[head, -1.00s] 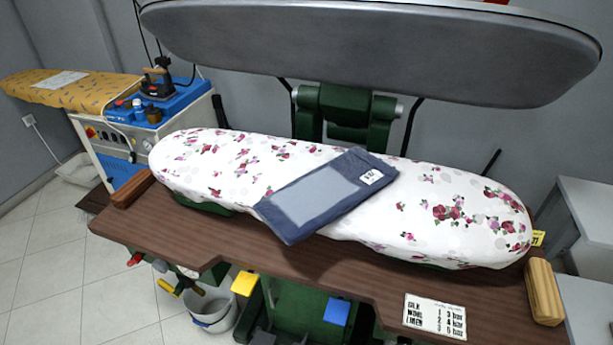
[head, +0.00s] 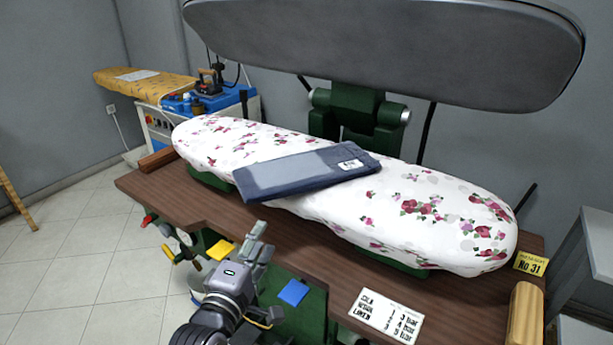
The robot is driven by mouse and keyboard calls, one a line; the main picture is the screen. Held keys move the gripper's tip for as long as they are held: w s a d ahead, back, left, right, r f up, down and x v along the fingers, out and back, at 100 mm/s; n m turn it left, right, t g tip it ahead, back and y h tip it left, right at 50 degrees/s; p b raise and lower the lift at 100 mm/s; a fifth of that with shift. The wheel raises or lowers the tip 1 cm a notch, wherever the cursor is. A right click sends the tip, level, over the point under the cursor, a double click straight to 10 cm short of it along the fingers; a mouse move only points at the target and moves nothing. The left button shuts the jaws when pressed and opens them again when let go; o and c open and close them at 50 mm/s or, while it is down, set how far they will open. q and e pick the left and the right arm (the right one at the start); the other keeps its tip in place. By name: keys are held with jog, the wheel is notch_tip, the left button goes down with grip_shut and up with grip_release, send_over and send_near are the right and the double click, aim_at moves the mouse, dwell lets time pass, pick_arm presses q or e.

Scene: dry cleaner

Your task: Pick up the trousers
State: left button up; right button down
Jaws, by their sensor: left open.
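The trousers (head: 300,172) are a flat, folded dark blue bundle with a paler grey-blue panel and a small white tag at the right end. They lie aslant across the white floral pressing pad (head: 440,215), with their left end over the pad's front edge. My left gripper (head: 262,243) is open and empty, in front of the table's front edge, below and in front of the trousers and apart from them. My right gripper is not in view.
The grey upper press plate (head: 390,50) hangs raised above the pad. The brown wooden table (head: 310,240) holds a white card (head: 386,315) and wooden blocks at both ends. A blue ironing unit (head: 205,103) stands back left.

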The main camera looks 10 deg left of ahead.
pick_arm(q)
jog(key=p, duration=0.2)
send_near(286, 195)
jog(key=w, duration=0.4)
jog(key=shift+w+r, duration=0.15)
jog(key=shift+w, duration=0.1)
jog(key=shift+w+d, duration=0.1)
jog(key=shift+w, duration=0.65)
jog(key=w, duration=0.5)
jog(key=shift+d+f, duration=0.1)
jog(key=shift+f, duration=0.25)
jog(key=shift+s, duration=0.1)
jog(key=shift+c, duration=0.5)
jog(key=c, duration=0.4)
grip_shut()
jog(key=shift+r, duration=0.1)
